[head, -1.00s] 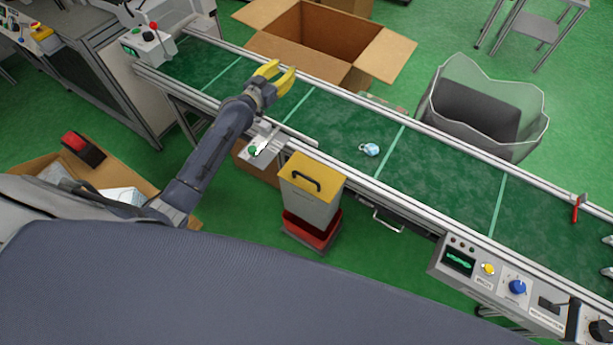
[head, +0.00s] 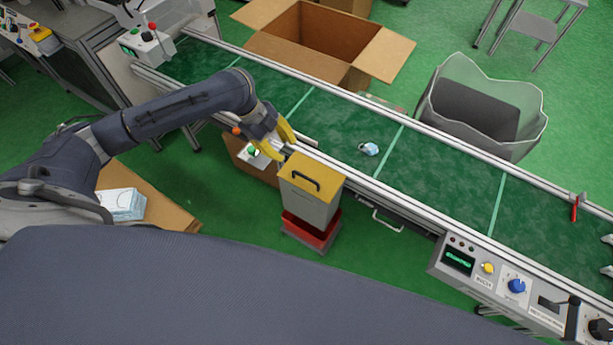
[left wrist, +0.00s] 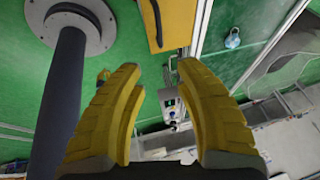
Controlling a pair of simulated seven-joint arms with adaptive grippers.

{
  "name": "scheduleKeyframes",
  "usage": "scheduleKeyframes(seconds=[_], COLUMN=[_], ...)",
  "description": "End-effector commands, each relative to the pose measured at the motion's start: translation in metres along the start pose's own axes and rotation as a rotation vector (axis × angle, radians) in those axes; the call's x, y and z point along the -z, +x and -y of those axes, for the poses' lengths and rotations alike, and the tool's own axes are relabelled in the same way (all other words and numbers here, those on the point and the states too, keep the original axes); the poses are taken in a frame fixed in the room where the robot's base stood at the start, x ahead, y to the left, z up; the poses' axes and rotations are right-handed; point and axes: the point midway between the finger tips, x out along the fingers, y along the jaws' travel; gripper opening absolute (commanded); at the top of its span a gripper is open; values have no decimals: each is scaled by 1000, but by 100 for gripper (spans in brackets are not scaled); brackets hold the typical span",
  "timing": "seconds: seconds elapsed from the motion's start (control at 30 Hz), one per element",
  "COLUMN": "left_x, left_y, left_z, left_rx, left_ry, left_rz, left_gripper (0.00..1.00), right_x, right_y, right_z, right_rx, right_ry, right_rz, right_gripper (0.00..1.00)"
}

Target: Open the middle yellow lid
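The yellow lid (head: 322,170) sits closed on a grey bin in the head view, with a dark bar handle (head: 303,180) on top. The lid also shows at the top of the left wrist view (left wrist: 180,28), its handle (left wrist: 156,22) near its left edge. My left gripper (head: 286,144), with yellow fingers, is just beyond and left of the lid, near the conveyor's edge. In the left wrist view its fingers (left wrist: 158,72) are apart with nothing between them. I cannot tell its exact height above the lid. My right gripper is not in view.
The grey bin (head: 308,205) stands over a red container (head: 310,232) beside the green conveyor (head: 440,185). An open cardboard box (head: 320,45) and grey bin (head: 485,110) stand behind. A control panel (head: 500,280) is at right.

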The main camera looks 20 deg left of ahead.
Motion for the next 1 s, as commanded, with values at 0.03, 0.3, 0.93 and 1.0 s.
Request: scheduleKeyframes(seconds=[0.03, 0.3, 0.93, 1.0], left_x=[0, 1, 0, 0], left_y=[4, 42, 147, 155], left_z=[-2, -1, -1, -1], left_rx=[-5, -5, -2, -2], left_ry=[3, 0, -1, -2], left_rz=[1, -2, -1, -2], left_gripper=[33, 33, 33, 33], right_x=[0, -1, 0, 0], right_y=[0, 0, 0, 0], right_z=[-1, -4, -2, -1], right_rx=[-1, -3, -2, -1], right_ry=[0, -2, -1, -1], right_rz=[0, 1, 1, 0], right_gripper=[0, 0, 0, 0])
